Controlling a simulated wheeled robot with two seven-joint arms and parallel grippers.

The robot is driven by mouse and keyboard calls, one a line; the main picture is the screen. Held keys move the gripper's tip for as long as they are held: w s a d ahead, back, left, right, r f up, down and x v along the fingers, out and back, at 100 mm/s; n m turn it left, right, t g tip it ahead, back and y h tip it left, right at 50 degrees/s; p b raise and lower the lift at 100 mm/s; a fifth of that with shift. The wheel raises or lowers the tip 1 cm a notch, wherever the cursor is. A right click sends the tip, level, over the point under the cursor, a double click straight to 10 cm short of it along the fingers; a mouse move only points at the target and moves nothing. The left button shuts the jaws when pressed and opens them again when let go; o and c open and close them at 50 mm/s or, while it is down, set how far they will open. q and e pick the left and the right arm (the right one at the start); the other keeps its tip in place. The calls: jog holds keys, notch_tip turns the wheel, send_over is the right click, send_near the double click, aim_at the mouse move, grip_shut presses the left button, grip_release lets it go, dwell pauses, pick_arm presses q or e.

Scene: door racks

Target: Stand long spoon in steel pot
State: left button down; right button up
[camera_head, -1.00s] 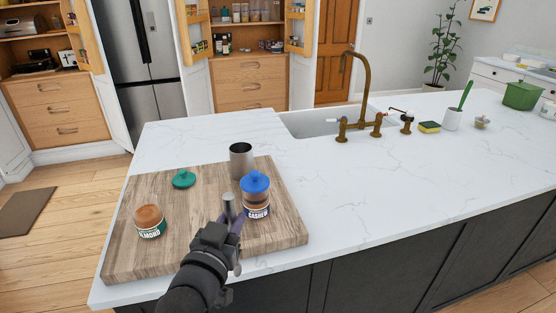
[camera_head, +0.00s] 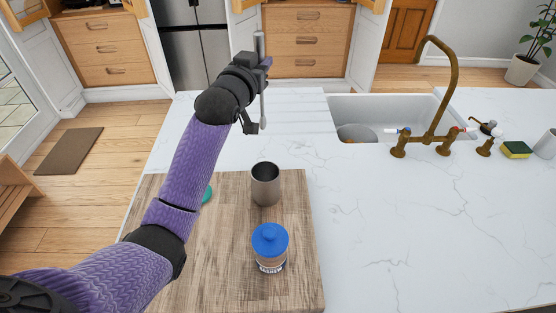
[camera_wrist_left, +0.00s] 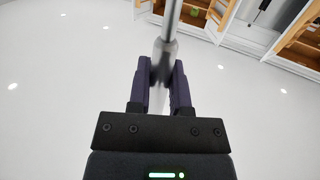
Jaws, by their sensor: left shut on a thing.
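My left gripper (camera_head: 261,70) is shut on the long spoon (camera_head: 263,110), a thin grey metal utensil held about upright in the air. In the head view the spoon appears above and beyond the steel pot, apart from it. In the left wrist view the spoon (camera_wrist_left: 171,22) runs up from between the fingers (camera_wrist_left: 162,80). The steel pot (camera_head: 265,188) is an open grey cylinder standing upright on the wooden board (camera_head: 225,240). Its inside is dark. My right gripper is in neither current view.
A blue-lidded jar (camera_head: 270,248) stands on the board in front of the pot. A green lid (camera_head: 208,193) is partly hidden by my left arm. Beyond are the sink (camera_head: 385,112) and the brass tap (camera_head: 445,95).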

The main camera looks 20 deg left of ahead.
aim_at(262, 110)
pick_arm(q)
jog(key=shift+w+d+f, duration=0.2)
jog(key=shift+w+f, duration=0.1)
jog(key=shift+f, duration=0.25)
jog(key=f, duration=0.2)
jog(key=s+f, duration=0.1)
jog(key=f, duration=0.2)
jog(key=shift+s+a+b, duration=0.1)
jog(key=shift+b, duration=0.2)
jog(key=f, duration=0.3)
jog(key=shift+w+f, duration=0.2)
jog(key=shift+f, duration=0.2)
jog(key=shift+s, duration=0.1)
pick_arm(e)
jog(key=shift+s+f, duration=0.45)
jog(key=shift+s, duration=0.35)
jog(key=shift+f, duration=0.1)
pick_arm(q)
jog(key=shift+f+b, duration=0.55)
pick_arm(e)
jog(key=shift+a+f, duration=0.1)
jog(key=shift+f, duration=0.2)
pick_arm(q)
jog(key=c, duration=0.5)
grip_release()
jog(key=shift+c, duration=0.2)
